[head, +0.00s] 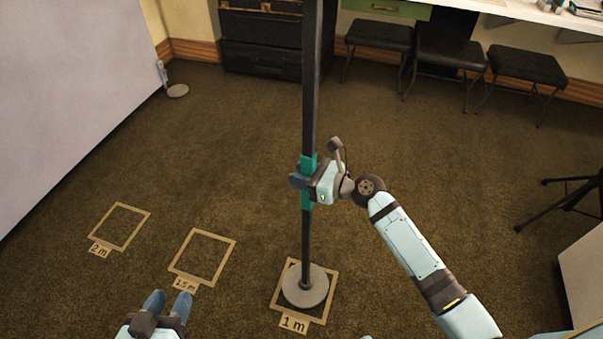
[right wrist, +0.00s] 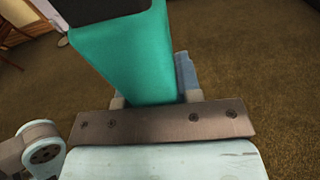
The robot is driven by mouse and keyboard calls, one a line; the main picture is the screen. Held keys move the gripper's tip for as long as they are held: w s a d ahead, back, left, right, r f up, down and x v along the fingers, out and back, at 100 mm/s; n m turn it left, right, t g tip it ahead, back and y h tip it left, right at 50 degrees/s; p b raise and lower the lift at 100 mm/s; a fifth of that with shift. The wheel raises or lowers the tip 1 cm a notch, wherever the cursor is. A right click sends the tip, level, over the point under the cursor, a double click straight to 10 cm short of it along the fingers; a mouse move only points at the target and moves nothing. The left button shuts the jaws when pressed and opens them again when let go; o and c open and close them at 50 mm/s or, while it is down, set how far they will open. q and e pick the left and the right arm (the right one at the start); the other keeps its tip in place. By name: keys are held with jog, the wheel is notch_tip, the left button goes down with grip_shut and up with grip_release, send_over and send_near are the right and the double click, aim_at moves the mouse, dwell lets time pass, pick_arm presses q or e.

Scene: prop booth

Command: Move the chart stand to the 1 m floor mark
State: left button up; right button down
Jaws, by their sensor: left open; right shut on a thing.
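The chart stand is a tall black pole (head: 308,110) on a round grey base (head: 304,287), with a green grip sleeve (head: 307,203) partway up. The base appears over the square floor mark labelled 1 m (head: 293,324), within its outline or nearly so; I cannot tell whether it touches the floor. My right gripper (head: 302,179) is shut on the green sleeve, which fills the right wrist view (right wrist: 135,55). The pole looks upright, and its top is out of view. My left gripper (head: 168,303) is open and empty at the bottom of the head view.
Floor marks labelled 1.5 m (head: 185,285) and 2 m (head: 99,250) lie to the left. A pale panel (head: 60,110) stands at the left. Black stools (head: 450,55) and a dark chest (head: 260,40) line the back. A black tripod (head: 570,200) is at the right. The middle carpet is clear.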

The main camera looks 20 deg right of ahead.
pick_arm(q)
jog(key=shift+f+b, duration=0.4)
pick_arm(e)
jog(key=shift+f, duration=1.35)
dwell(0.8)
pick_arm(q)
jog(key=shift+f+b, duration=0.5)
pick_arm(e)
jog(key=shift+f, duration=1)
jog(key=c, duration=0.7)
grip_release()
pick_arm(q)
jog(key=shift+s+a+f+g+y+p, duration=0.5)
jog(key=shift+s+a+f+g+p, duration=0.3)
jog(key=shift+p, duration=0.45)
pick_arm(e)
jog(key=v, duration=1.3)
jog(key=shift+s+d, duration=0.25)
jog(key=shift+d, duration=0.05)
pick_arm(q)
jog(key=shift+w+f, duration=0.1)
pick_arm(e)
jog(key=shift+f, duration=0.1)
